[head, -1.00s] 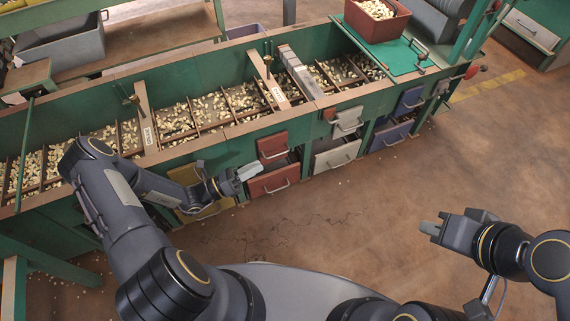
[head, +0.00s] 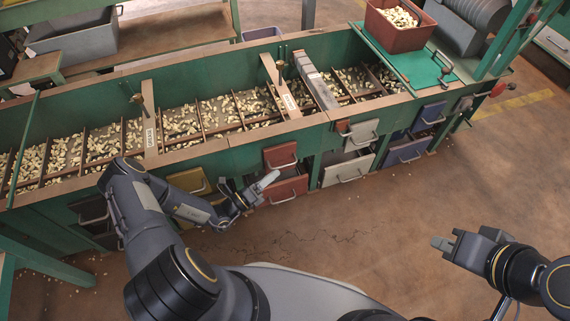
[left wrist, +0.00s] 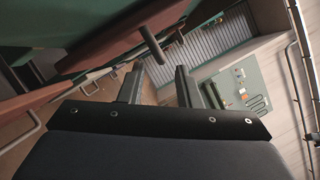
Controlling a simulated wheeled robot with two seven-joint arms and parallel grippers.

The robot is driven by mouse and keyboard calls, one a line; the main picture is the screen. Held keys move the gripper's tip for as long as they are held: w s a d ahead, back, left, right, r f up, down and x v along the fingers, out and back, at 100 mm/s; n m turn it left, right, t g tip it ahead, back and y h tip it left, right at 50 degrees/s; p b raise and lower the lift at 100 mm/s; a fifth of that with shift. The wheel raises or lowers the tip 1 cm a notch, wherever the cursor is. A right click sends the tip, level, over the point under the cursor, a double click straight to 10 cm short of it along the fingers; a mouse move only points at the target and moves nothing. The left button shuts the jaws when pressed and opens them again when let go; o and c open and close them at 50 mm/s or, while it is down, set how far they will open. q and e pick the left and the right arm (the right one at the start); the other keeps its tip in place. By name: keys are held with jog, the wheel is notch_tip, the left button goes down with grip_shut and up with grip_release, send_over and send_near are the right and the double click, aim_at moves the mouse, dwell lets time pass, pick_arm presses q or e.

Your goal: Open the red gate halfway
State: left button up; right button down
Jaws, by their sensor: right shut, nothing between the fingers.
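The red gate (head: 281,155) is a small red panel with a grey bar handle on the front of the green hopper bench. It sits above a red drawer (head: 286,188). My left gripper (head: 267,181) is just below and left of the gate's handle, in front of the red drawer's top. In the left wrist view my left gripper (left wrist: 158,80) has its fingers apart with nothing between them. A grey bar (left wrist: 152,45) on a reddish panel lies just beyond the fingertips. Any contact is unclear. My right gripper (head: 441,244) is shut and empty over the floor at right.
A yellow gate (head: 188,180) is left of my left gripper. A white gate (head: 361,133) and a blue gate (head: 430,113) are to the right, with matching drawers below. Nuts fill the divided hopper troughs above. The floor in front is clear.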

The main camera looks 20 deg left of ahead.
aim_at(285, 166)
pick_arm(q)
jog(key=shift+b+x, duration=0.45)
jog(key=shift+x, duration=2.35)
grip_shut()
jog(key=shift+s, duration=0.15)
